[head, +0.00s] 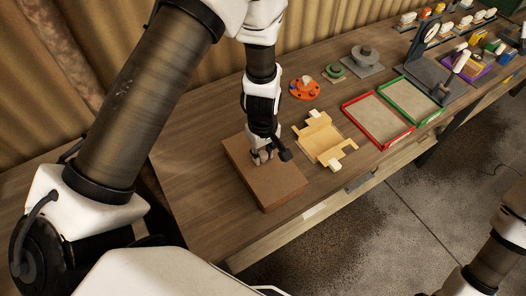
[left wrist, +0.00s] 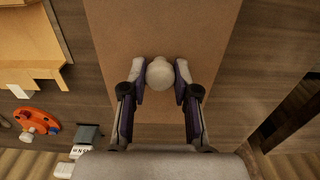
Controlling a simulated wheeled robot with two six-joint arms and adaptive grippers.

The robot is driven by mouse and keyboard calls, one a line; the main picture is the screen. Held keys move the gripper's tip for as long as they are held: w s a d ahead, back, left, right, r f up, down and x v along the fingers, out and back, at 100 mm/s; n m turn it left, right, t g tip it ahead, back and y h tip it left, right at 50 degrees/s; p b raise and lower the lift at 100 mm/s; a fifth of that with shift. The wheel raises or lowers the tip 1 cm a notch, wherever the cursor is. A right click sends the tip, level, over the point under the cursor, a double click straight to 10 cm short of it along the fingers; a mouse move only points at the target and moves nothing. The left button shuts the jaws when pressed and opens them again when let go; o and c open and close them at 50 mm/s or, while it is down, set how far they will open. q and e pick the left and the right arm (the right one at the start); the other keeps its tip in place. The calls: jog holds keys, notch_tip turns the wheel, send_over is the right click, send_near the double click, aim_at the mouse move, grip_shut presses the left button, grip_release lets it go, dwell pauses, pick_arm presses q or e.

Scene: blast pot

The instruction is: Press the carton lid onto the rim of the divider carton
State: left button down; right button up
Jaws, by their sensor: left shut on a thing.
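The brown carton lid (head: 275,190) lies flat as the top of a low brown box shape near the table's left front; it also fills the middle of the left wrist view (left wrist: 165,30). A pale round knob (left wrist: 160,73) stands on it. My left gripper (head: 262,156) comes down from above and is shut on this knob, one finger on each side in the left wrist view (left wrist: 160,78). I cannot make out the divider carton apart from the lid, or whether a gap lies between them. My right gripper is out of view.
A pale wooden holder (head: 323,141) stands just right of the lid. An orange disc (head: 304,88) lies behind. A red-rimmed tray (head: 376,118) and a green-rimmed tray (head: 410,99) lie farther right. The table (head: 190,165) is clear to the lid's left.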

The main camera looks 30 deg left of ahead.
aim_at(263, 154)
pick_arm(q)
jog(key=shift+f, duration=0.1)
jog(key=c, duration=0.8)
grip_release()
notch_tip(263, 154, up, 12)
